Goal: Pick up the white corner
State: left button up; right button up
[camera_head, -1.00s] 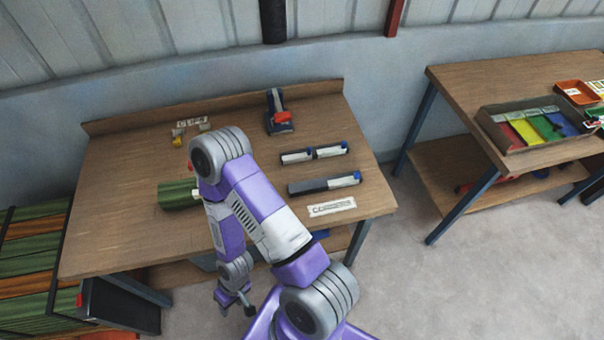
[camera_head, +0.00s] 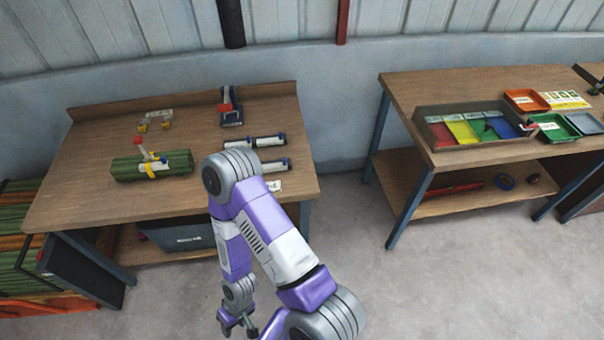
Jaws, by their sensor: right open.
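Small dark and white pieces with blue ends lie at the right of the left table. One white piece (camera_head: 269,141) is in the back row, and another white piece (camera_head: 274,165) is in the front row, partly behind my arm. A white label (camera_head: 273,186) lies in front of them, its text too small to read now. I cannot tell which piece is the white corner. My right gripper (camera_head: 238,329) hangs open and empty in front of the left table, well below and apart from these pieces. My left gripper is out of view.
On the left table (camera_head: 90,195) are a green bundle (camera_head: 125,168) and a blue-and-red tool (camera_head: 231,108). The right table (camera_head: 410,92) holds a tray with coloured compartments (camera_head: 437,149) and an orange bin (camera_head: 527,95). Floor between the tables is clear.

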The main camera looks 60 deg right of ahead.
aim_at(271, 167)
jog(key=z, duration=1.1)
jog(key=i, duration=0.1)
jog(key=z, duration=0.1)
